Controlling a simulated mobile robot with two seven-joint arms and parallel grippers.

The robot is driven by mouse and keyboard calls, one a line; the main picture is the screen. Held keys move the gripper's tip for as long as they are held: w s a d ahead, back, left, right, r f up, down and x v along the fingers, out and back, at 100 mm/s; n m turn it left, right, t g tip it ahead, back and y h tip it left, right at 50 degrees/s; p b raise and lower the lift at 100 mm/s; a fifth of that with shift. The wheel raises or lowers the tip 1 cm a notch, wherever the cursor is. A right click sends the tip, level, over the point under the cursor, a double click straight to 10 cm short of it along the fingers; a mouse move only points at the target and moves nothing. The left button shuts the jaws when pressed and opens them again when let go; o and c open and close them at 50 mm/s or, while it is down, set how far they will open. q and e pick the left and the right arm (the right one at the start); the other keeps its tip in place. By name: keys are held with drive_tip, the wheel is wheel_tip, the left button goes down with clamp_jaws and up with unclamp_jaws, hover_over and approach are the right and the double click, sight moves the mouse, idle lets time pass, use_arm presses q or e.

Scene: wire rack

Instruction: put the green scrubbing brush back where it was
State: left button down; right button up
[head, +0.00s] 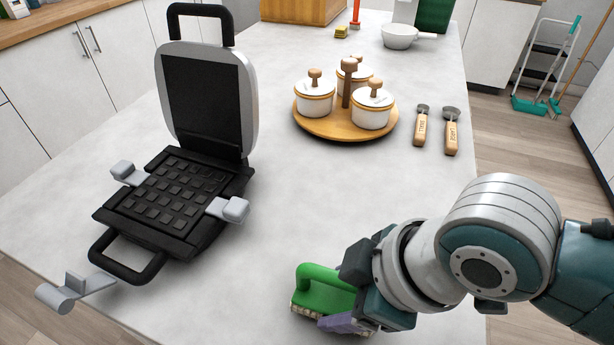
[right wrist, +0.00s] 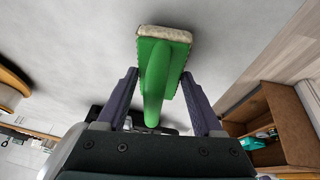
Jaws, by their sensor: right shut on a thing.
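The green scrubbing brush (head: 318,291) is at the near edge of the worktop in the head view, low in the picture, with pale bristles underneath. My right gripper (head: 343,312) is shut on it, coming in from the right. In the right wrist view the brush's green handle (right wrist: 155,85) lies between the two purple-grey fingers, and its pale bristle end (right wrist: 165,33) points away from the gripper. I cannot tell whether the bristles touch the worktop. My left gripper is not in view.
An open black waffle maker (head: 165,195) stands left on the grey worktop (head: 270,200). A round wooden tray (head: 330,131) with white lidded pots stands behind. Two wooden-handled tools (head: 451,135) lie right of it. A white pan (head: 399,37) is farther back. The middle is clear.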

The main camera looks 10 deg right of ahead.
drive_tip(key=shift+f, duration=0.55)
drive_tip(key=shift+f, duration=0.1)
drive_tip(key=o, duration=1.4)
drive_tip(key=shift+o, duration=0.2)
drive_tip(key=shift+s+d+r, duration=0.1)
drive_tip(key=shift+r, duration=0.4)
drive_tip(key=s+d+r+m+p, duration=0.1)
drive_tip(key=s+r+p, duration=0.15)
drive_tip(key=r, duration=0.35)
drive_tip(key=s+d+r+m+p, duration=0.1)
drive_tip(key=s+d+r+m, duration=0.15)
drive_tip(key=r, duration=0.25)
drive_tip(key=s+d+r+m+h, duration=0.1)
drive_tip(key=s+d+m+h, duration=0.2)
drive_tip(key=s+d+m, duration=0.2)
drive_tip(key=shift+s+d+m, duration=0.25)
drive_tip(key=shift+s+m, duration=0.3)
drive_tip(key=shift+s, duration=0.2)
drive_tip(key=shift+r, duration=0.1)
